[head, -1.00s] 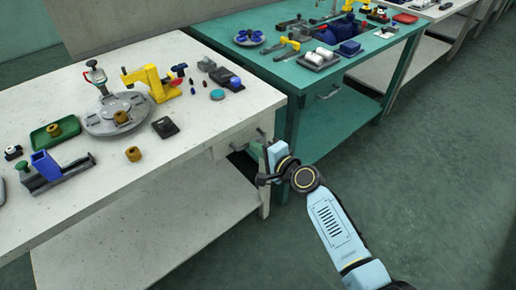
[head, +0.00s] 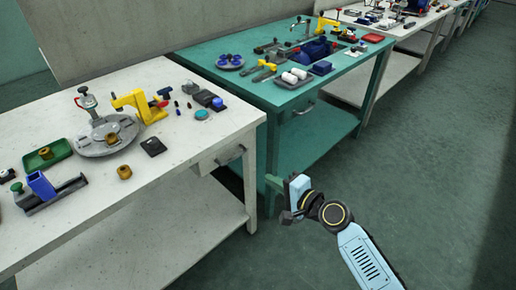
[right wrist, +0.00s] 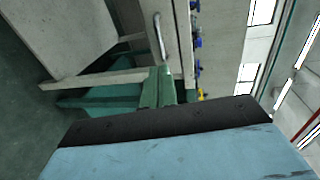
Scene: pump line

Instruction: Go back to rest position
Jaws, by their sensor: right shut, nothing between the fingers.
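My right gripper (head: 274,184) is in the head view, in front of the teal bench and to the right of the white bench's corner. Its green fingers are together with nothing between them, and it is clear of both bench tops. The closed fingers also show in the right wrist view (right wrist: 158,86), close to a bench front with a metal handle (right wrist: 160,36). My left gripper is in neither view.
The white bench (head: 190,135) has a drawer (head: 218,160) with a handle at its right end. The teal bench (head: 262,90) stands beyond it, carrying several parts. Open green floor (head: 420,180) lies to the right.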

